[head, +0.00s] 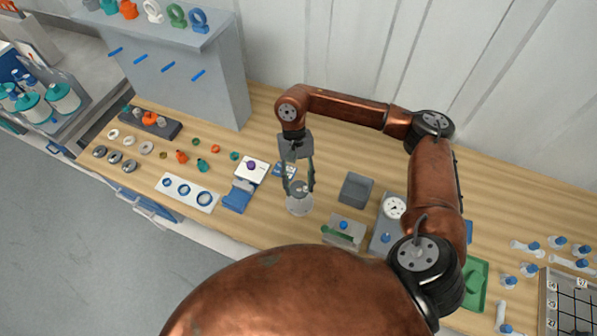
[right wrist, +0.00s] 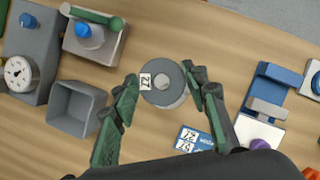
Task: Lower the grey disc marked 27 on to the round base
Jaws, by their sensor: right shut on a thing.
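The grey disc (right wrist: 161,74) has a centre hole and a white label marked 27, which reads upside down in the right wrist view. My right gripper (right wrist: 160,80) is shut on it, one green finger at each side. In the head view the right gripper (head: 299,188) points straight down over the bench. The round base (head: 299,207) shows as a pale round shape directly beneath the fingers. The disc mostly covers the base in the right wrist view, so I cannot tell whether they touch. My left gripper is not in view.
A blue card with number labels (right wrist: 197,140) lies close to the disc. An open grey box (right wrist: 77,107), a dial gauge (head: 395,207) and a blue-and-grey stand (head: 239,194) are nearby. A white tray with blue rings (head: 188,191) lies further left. Bare wood surrounds the base.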

